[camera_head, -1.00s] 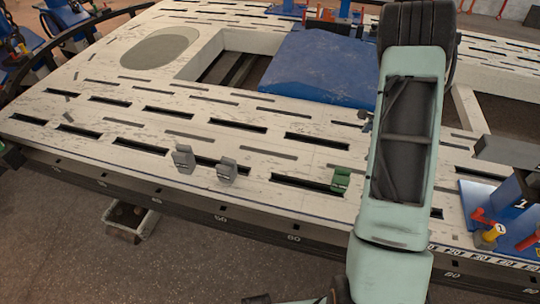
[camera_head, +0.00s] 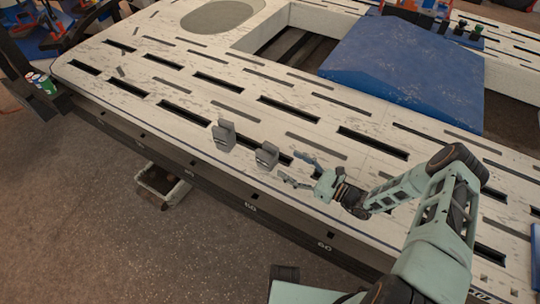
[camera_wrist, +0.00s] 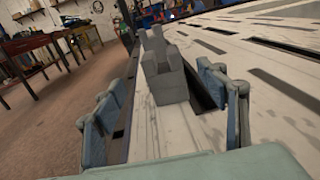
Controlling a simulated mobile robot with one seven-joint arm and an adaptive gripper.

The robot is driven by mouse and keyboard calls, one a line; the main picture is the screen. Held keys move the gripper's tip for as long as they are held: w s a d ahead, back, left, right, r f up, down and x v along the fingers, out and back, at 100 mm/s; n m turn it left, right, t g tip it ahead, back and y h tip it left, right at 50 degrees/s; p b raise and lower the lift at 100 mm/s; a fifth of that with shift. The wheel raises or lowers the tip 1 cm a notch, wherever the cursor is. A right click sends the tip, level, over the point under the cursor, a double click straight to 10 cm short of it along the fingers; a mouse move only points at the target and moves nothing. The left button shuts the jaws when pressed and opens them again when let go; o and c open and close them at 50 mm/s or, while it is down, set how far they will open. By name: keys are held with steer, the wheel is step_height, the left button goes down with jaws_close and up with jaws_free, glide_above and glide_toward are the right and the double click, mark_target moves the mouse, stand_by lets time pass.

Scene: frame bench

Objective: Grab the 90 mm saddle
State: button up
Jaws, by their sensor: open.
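Two grey saddles stand upright on the pale slotted bench top, near its front edge. The left saddle (camera_head: 224,135) is farther from my gripper (camera_head: 297,169); the right saddle (camera_head: 267,155) is just left of my fingertips. No size marking is legible on either. My gripper is open and empty, low over the bench. In the wrist view the nearer saddle (camera_wrist: 168,84) lies ahead between the two spread fingers, with clear space on both sides. The farther saddle (camera_wrist: 157,45) shows behind it, partly hidden.
The bench top (camera_head: 180,70) has many dark slots. A blue block (camera_head: 405,70) lies at the back right, beside a frame opening. My arm covers part of the bench on the right. A bin (camera_head: 163,186) sits below the front edge. Cans (camera_head: 41,83) stand at the left.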

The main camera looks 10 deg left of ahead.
mark_target(267, 150)
steer(key=b+x, duration=0.2)
steer(key=x, duration=0.8)
steer(key=shift+w+a, duration=0.25)
steer(key=c, duration=1.7)
steer(key=shift+r, duration=0.1)
